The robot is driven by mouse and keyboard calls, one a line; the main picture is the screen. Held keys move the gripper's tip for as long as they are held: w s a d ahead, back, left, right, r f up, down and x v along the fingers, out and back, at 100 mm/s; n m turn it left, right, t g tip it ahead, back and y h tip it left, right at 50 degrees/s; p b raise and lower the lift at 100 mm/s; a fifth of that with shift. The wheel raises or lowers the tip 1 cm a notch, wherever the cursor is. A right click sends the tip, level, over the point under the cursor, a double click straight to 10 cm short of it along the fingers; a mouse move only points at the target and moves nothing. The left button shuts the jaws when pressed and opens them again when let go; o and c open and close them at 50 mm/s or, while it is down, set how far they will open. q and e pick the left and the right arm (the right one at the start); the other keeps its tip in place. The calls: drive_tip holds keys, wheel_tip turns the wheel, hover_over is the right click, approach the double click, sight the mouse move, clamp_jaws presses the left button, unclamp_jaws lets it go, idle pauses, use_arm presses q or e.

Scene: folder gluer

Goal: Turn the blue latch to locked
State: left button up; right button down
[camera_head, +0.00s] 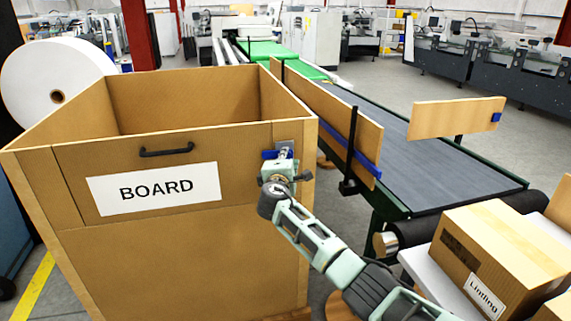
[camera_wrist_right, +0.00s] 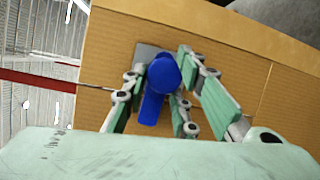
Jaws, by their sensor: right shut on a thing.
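The blue latch (camera_head: 269,154) sits on a small grey plate near the top right corner of the BOARD box's front. In the right wrist view the latch (camera_wrist_right: 152,108) shows a round knob with a straight bar running down from it. My right gripper (camera_head: 280,165) is at the latch, its fingers on either side of the blue bar. In the wrist view the gripper (camera_wrist_right: 152,105) is shut on the latch. Part of the latch is hidden behind the gripper in the head view. My left gripper is not in view.
The large cardboard-coloured BOARD box (camera_head: 170,250) has a black handle (camera_head: 166,150) left of the latch. A conveyor (camera_head: 420,165) with upright side boards runs behind on the right. A white roll (camera_head: 50,75) is at the left.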

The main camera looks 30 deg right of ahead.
drive_tip(key=shift+d+r+n, duration=0.1)
drive_tip(key=shift+r+n, duration=0.2)
drive_tip(key=shift+r, duration=0.25)
drive_tip(key=c, duration=1.7)
unclamp_jaws()
drive_tip(key=shift+o, duration=0.7)
drive_tip(key=shift+f, duration=0.15)
drive_tip(key=shift+f, duration=0.15)
drive_tip(key=v, duration=1.2)
drive_tip(key=shift+f, duration=0.2)
